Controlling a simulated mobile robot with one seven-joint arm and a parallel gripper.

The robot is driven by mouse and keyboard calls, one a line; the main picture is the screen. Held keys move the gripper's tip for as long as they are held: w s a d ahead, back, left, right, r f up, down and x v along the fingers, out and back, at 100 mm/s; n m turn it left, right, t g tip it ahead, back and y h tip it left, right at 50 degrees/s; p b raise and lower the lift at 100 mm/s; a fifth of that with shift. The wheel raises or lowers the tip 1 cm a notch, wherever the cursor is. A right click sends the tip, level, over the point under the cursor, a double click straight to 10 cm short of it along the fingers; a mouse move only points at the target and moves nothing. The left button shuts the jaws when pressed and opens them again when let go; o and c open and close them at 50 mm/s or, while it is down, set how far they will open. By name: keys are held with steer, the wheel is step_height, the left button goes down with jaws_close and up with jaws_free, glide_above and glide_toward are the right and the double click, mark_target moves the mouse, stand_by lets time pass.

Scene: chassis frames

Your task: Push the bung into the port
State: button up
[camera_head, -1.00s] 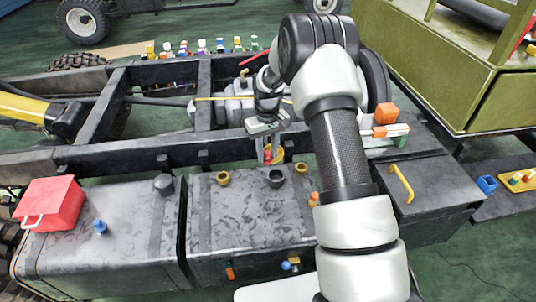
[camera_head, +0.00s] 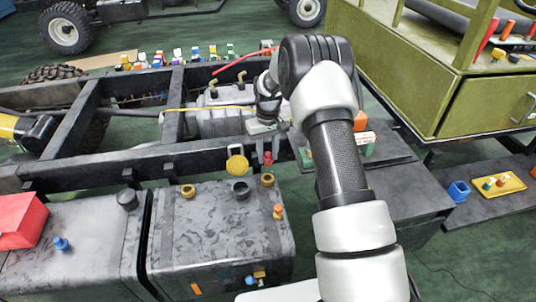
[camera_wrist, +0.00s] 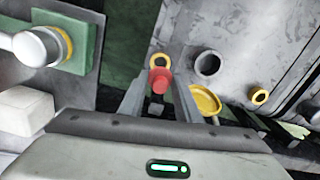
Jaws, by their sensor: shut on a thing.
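My gripper (camera_head: 268,155) is shut on a red bung (camera_wrist: 160,80), which it holds by its sides; the bung also shows in the head view (camera_head: 267,158). In the wrist view, a yellow-rimmed port (camera_wrist: 160,61) shows just beyond the bung, partly covered by it. In the head view this port (camera_head: 268,180) is at the tank's back right corner, below the bung in the picture. The bung looks apart from it. A wider dark neck (camera_head: 240,190) and another yellow-rimmed port (camera_head: 188,191) stand to its left. I cannot tell which port is meant.
A round yellow cap (camera_head: 236,161) stands up beside the dark neck, close to my gripper. The tank (camera_head: 215,235) carries an orange fitting (camera_head: 278,211) at its right edge. The frame rail (camera_head: 110,170) runs behind it. A red box (camera_head: 20,222) is at far left.

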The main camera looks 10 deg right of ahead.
mark_target(268, 165)
steer(key=shift+f, duration=0.1)
steer(key=shift+f+b, duration=1.8)
steer(key=shift+f, duration=1)
steer(key=shift+f+b, duration=1.2)
steer(key=shift+f, duration=0.4)
steer(key=o, duration=1.1)
step_height(268, 165, up, 18)
steer(key=p, duration=0.3)
steer(key=shift+f, duration=0.2)
